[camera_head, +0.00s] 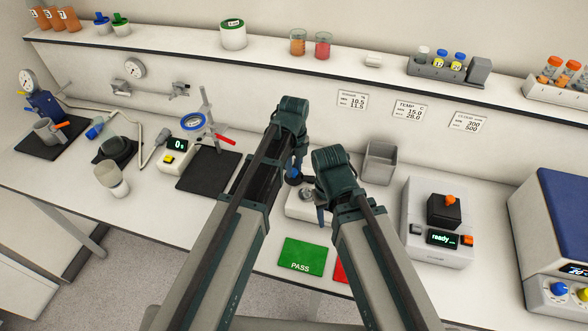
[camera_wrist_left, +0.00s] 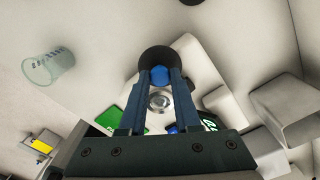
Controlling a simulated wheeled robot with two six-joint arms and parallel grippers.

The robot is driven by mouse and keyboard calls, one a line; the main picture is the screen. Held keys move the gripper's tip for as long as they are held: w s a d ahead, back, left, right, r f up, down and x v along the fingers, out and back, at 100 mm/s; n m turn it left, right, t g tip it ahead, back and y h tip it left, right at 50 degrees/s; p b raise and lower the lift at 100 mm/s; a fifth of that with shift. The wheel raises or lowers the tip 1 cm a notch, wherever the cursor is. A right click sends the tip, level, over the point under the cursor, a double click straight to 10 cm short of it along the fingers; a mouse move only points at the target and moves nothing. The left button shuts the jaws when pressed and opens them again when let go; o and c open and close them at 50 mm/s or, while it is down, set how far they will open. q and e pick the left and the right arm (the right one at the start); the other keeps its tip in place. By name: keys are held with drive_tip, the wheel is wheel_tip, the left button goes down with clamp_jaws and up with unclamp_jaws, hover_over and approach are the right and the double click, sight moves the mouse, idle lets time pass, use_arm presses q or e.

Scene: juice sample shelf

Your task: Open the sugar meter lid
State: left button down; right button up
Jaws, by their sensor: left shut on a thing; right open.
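The sugar meter (camera_head: 296,209) is a small white device at the middle of the bench, partly hidden behind my arms. Its round silver well shows uncovered in the left wrist view (camera_wrist_left: 159,101). The dark round lid (camera_wrist_left: 158,58) has a blue part between my left fingertips and stands off to one side of the well. My left gripper (camera_head: 293,176) is shut on this lid; the fingers also show in the left wrist view (camera_wrist_left: 160,76). My right gripper (camera_head: 320,212) is open beside the meter's right side, with its fingers partly hidden.
A green PASS mat (camera_head: 302,254) lies in front of the meter, with a red mat (camera_head: 341,270) partly behind my right arm. A grey-white instrument reading "ready" (camera_head: 437,259) stands to the right. A black mat (camera_head: 207,171) and a clamp stand (camera_head: 208,117) are to the left.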

sight(294, 170)
use_arm(q)
drive_tip(key=shift+w+m, duration=0.15)
drive_tip(key=shift+m, duration=0.25)
drive_tip(key=c, duration=0.6)
unclamp_jaws()
wheel_tip(294, 170, up, 14)
drive_tip(key=p, duration=1.3)
drive_tip(key=shift+p, duration=0.4)
drive_tip(key=shift+f, duration=0.15)
